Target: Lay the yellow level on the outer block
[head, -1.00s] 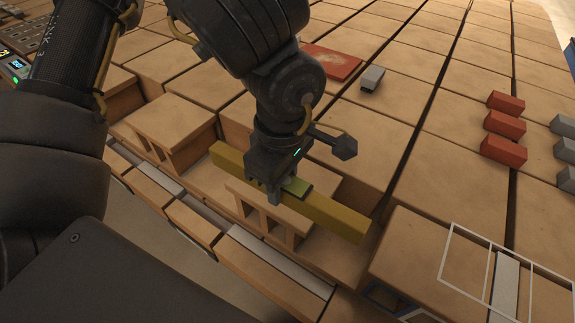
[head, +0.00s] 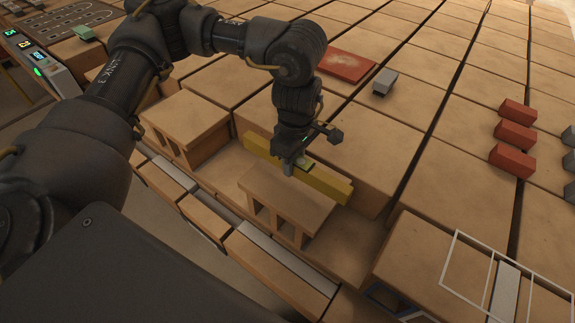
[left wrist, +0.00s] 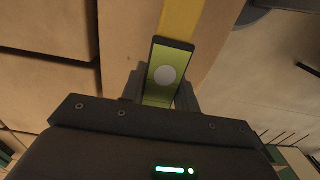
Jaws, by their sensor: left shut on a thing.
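The yellow level (head: 327,184) is a long bar held in my left gripper (head: 294,165). The gripper is shut around its middle. The level lies just behind a hollow block (head: 286,196) with openings in its front face, roughly along its long side; I cannot tell whether the level touches anything below. A second hollow block (head: 186,122) stands to the left. In the left wrist view, the level (left wrist: 183,17) runs up from between the fingers, and its green vial window with a pale disc faces the camera. My right gripper is not in view.
Large tan blocks fill the back. On them lie a red slab (head: 345,67), a small grey block (head: 384,81) and several red bricks (head: 515,134). A device with lit displays (head: 38,55) is at upper left.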

